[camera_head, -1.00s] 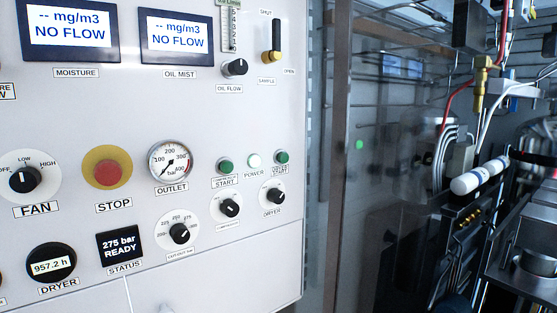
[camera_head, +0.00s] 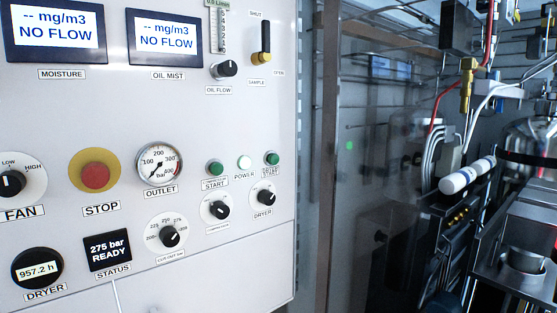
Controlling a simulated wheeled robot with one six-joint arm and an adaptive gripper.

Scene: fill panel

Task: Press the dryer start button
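The dryer start button (camera_head: 272,158) is a small green push button at the right of the white control panel (camera_head: 200,270). The label under it is small and partly blurred. The dryer knob (camera_head: 264,197), black with a white dial, sits just below it. Another green button (camera_head: 215,168), labelled START, is to its left, with a white lit POWER lamp (camera_head: 244,162) between them. My gripper is not in view.
A red STOP button (camera_head: 96,176) on a yellow disc, the OUTLET gauge (camera_head: 159,163) and a 275 bar READY display (camera_head: 107,249) are on the panel. A lever valve (camera_head: 263,45) juts out above. Pipes and a metal frame stand at the right.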

